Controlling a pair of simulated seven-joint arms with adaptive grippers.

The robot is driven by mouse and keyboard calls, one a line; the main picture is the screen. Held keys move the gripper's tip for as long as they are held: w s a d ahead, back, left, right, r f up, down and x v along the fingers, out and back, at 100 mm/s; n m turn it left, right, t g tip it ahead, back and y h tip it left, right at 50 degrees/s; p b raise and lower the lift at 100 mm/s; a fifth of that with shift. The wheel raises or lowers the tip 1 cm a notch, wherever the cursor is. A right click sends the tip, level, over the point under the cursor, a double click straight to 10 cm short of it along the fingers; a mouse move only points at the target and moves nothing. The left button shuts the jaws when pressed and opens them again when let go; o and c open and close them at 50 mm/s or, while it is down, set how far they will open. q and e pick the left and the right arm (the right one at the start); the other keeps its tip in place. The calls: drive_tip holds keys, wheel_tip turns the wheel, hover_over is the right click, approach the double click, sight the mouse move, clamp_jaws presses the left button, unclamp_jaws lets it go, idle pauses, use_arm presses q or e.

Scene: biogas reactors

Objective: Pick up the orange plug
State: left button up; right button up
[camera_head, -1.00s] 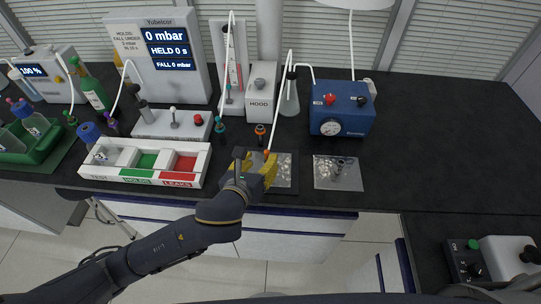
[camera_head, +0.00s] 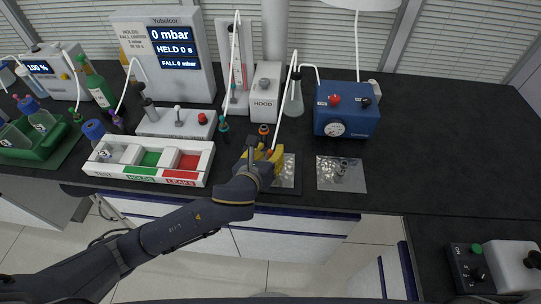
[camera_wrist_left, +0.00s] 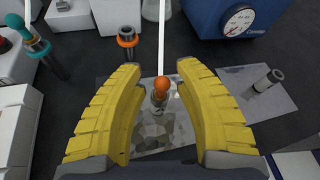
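The orange plug (camera_wrist_left: 161,86) has a rounded orange top on a grey metal body, with a thin white tube rising from it. It appears upright over a shiny patterned pad (camera_wrist_left: 150,143). My left gripper (camera_wrist_left: 160,107) is open, its two yellow fingers on either side of the plug, with gaps visible on both sides. In the head view the left gripper (camera_head: 264,157) is at the bench's front edge and largely hides the plug. My right gripper is not in view.
An orange-collared fitting (camera_wrist_left: 127,39) stands just behind. A second pad (camera_head: 341,174) with a small grey cylinder lies to the right. The blue gauge box (camera_head: 346,109), white hood box (camera_head: 266,92) and sorting tray (camera_head: 104,169) surround the spot. The bench at right is clear.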

use_arm(q)
clamp_jaws()
idle(0.3)
drive_tip(key=shift+r, duration=0.1)
